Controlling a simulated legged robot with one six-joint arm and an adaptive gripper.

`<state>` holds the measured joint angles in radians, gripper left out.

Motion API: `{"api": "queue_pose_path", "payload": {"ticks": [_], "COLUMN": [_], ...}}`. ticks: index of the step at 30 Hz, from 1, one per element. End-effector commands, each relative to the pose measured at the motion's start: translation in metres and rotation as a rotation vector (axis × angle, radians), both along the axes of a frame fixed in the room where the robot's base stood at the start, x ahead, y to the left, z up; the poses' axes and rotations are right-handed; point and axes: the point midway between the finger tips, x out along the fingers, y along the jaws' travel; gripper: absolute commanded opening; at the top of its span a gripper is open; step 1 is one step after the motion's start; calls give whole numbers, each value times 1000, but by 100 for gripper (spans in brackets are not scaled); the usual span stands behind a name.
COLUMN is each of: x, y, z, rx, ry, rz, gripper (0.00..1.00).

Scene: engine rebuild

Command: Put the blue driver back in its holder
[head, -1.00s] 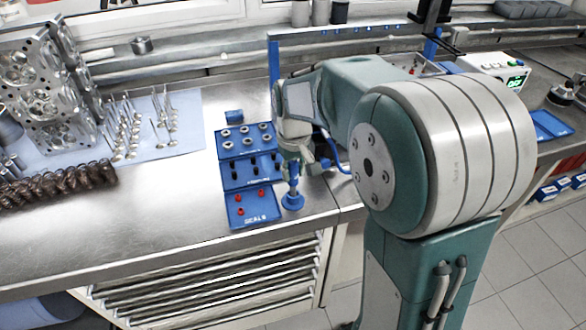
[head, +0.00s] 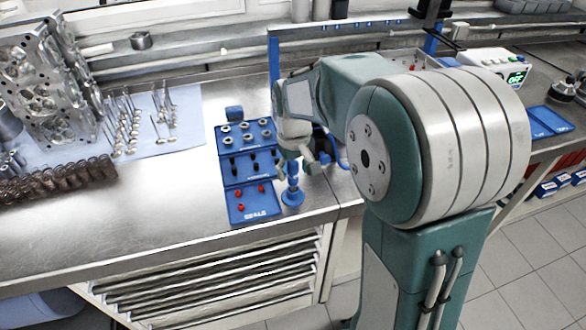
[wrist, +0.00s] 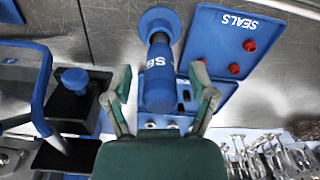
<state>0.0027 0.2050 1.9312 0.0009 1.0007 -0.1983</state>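The blue driver (wrist: 158,90) shows in the wrist view as a thick blue handle with a dark shaft and a round blue piece at its far end. In the head view the driver (head: 292,180) stands upright on the bench, with a round blue foot at its base. I cannot tell whether that foot is part of the driver or its holder. My gripper (wrist: 160,80) is open, one finger on each side of the handle, with a visible gap on both sides. In the head view my arm partly hides the gripper and the handle's top.
A blue parts tray (head: 236,207) with red seals, dark pieces and metal rings lies just left of the driver. A blue frame (head: 274,75) and a black block with a blue knob (wrist: 75,80) are close by. Valves stand on a cloth (head: 190,110) further left.

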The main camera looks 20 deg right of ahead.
Motion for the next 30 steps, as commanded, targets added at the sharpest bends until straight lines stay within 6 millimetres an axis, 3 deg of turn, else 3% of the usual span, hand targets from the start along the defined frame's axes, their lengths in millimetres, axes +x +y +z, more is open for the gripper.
{"api": "queue_pose_path", "payload": {"ticks": [11,14,24,30], "x": [0,1,1,1], "y": [0,0,1,1], "z": [4,16,86,113], "rx": [0,0,0,-1], "ry": [-1,-3,-4,0], "rz": [0,0,0,0], "gripper": [77,77,77,77]}}
